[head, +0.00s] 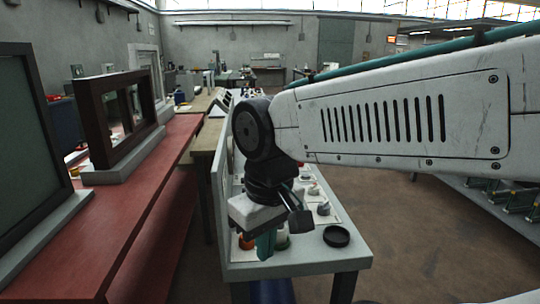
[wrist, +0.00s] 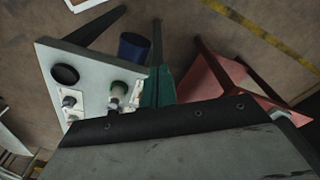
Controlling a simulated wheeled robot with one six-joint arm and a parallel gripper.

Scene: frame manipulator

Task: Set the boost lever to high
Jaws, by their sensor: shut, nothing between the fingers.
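Several knob-like controls stand on white plates on a grey table, and I cannot tell which of them is the boost lever. In the head view a grey control (head: 323,208) and a smaller one (head: 313,189) show right of my wrist. An orange-red control (head: 246,242) and a pale green one (head: 282,241) flank my gripper (head: 266,246). My gripper is shut, empty, and points down over the near part of the table. In the wrist view my teal gripper (wrist: 157,86) shows beside the pale green control (wrist: 118,88) and a grey control (wrist: 69,101). My wrist hides part of the controls.
A black round dish (head: 336,236) sits at the grey table's (head: 300,262) near right corner. A upright panel edges the table's left side. A red bench (head: 135,215) with framed boards stands left. A blue bin (wrist: 133,46) is on the floor.

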